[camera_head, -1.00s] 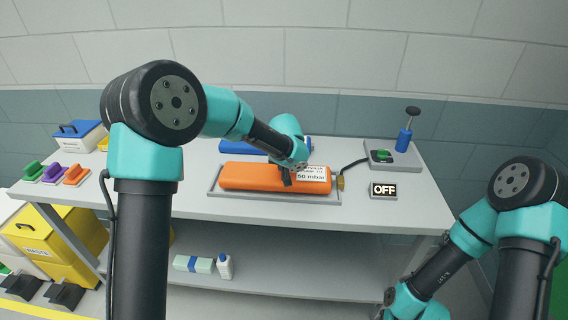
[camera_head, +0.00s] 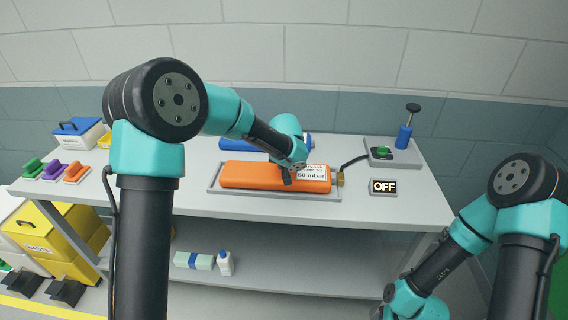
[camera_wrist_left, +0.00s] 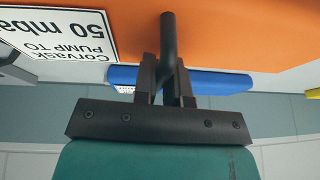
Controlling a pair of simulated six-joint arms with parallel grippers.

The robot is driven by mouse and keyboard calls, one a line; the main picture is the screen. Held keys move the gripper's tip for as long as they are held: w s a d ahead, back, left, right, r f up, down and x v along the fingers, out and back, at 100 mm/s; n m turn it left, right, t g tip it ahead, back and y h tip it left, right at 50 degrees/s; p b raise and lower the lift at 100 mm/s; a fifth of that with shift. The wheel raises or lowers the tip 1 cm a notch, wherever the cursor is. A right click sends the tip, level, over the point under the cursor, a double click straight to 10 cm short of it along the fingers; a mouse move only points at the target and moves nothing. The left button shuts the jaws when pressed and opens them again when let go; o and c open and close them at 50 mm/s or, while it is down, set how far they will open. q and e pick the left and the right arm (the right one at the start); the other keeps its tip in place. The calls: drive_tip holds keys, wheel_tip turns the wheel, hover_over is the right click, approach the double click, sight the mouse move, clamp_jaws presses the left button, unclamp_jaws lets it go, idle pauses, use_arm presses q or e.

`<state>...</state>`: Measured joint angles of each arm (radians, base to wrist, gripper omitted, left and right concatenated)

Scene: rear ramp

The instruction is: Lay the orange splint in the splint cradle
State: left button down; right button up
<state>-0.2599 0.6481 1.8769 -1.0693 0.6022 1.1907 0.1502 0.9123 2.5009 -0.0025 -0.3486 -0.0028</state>
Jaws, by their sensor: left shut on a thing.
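The orange splint (camera_head: 250,176) is a long padded block with a white label reading 50 mbar. In the head view it lies in or just over the grey splint cradle (camera_head: 222,194) on the table. My left gripper (camera_head: 288,177) is at the splint's right half; in the left wrist view its fingers (camera_wrist_left: 167,80) are shut on the dark handle (camera_wrist_left: 168,45) of the orange splint (camera_wrist_left: 230,30). Whether the splint's underside touches the cradle is hidden. My right arm is low at the right, and its gripper is outside the picture.
A blue splint (camera_head: 231,146) lies behind the orange one. A pump unit with a green button (camera_head: 383,150), a blue hand pump (camera_head: 404,137) and an OFF display (camera_head: 383,187) stand at the right. Colored clips (camera_head: 54,169) sit at the left. The table front is clear.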

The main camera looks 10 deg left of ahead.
use_arm(q)
drive_tip(key=shift+f, duration=0.2)
drive_tip(key=c, duration=1.1)
unclamp_jaws()
drive_tip(key=v, duration=1.7)
drive_tip(key=shift+r, duration=0.15)
